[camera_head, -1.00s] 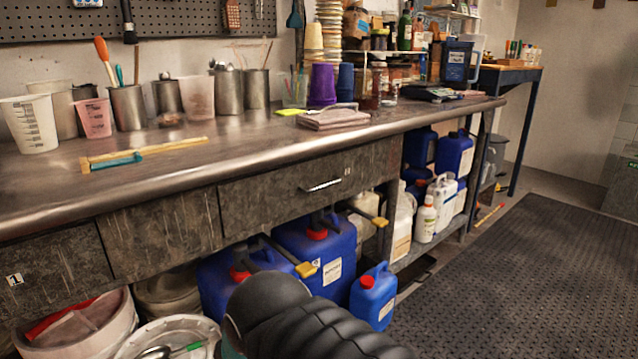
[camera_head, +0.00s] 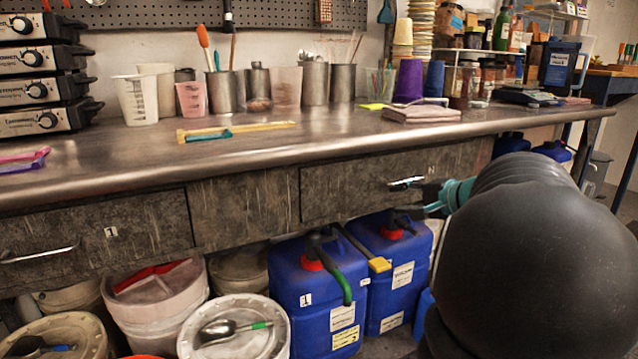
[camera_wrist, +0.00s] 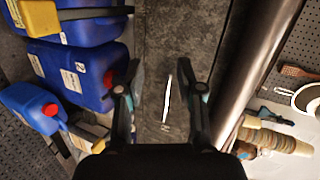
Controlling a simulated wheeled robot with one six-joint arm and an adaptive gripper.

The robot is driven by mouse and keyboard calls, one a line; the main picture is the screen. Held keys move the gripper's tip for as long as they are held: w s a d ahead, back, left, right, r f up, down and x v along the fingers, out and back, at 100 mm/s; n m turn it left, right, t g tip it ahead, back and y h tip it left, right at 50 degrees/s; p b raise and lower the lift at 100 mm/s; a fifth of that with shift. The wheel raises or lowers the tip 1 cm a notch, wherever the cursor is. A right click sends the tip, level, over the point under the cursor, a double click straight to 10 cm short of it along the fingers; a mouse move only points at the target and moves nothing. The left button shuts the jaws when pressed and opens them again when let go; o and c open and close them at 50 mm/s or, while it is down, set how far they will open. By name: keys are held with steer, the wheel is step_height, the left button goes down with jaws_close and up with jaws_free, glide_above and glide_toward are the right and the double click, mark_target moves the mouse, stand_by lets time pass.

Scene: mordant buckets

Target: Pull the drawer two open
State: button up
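Drawer two (camera_head: 345,188) is the dark, scratched drawer front under the right part of the workbench; it looks shut, flush with the panel beside it. Its bright bar handle (camera_head: 405,183) is near the drawer's right end. My gripper (camera_head: 428,199) is right at the handle, coming from the right, with my arm hiding the drawer's surroundings there. In the wrist view my gripper (camera_wrist: 158,72) has its two fingers spread wide. The handle (camera_wrist: 167,98) appears between them, with clear space on both sides. Whether the fingers are around it in depth I cannot tell.
Drawer one (camera_head: 110,235) is at the left with its own handle. Blue canisters (camera_head: 300,295) and white buckets (camera_head: 150,305) stand below the drawers. The metal worktop (camera_head: 300,150) above holds cups, jars and a folded cloth.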

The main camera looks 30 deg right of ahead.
mark_target(405, 181)
steer(key=s+d+m+t+h, duration=0.2)
steer(key=d+m, duration=0.1)
steer(key=d, duration=0.7)
steer(key=x, duration=0.9)
steer(key=r+x, duration=0.1)
steer(key=x, duration=0.3)
steer(key=shift+w+d+f, duration=0.1)
steer(key=shift+w+d, duration=0.1)
steer(key=shift+w, duration=0.1)
jaws_close()
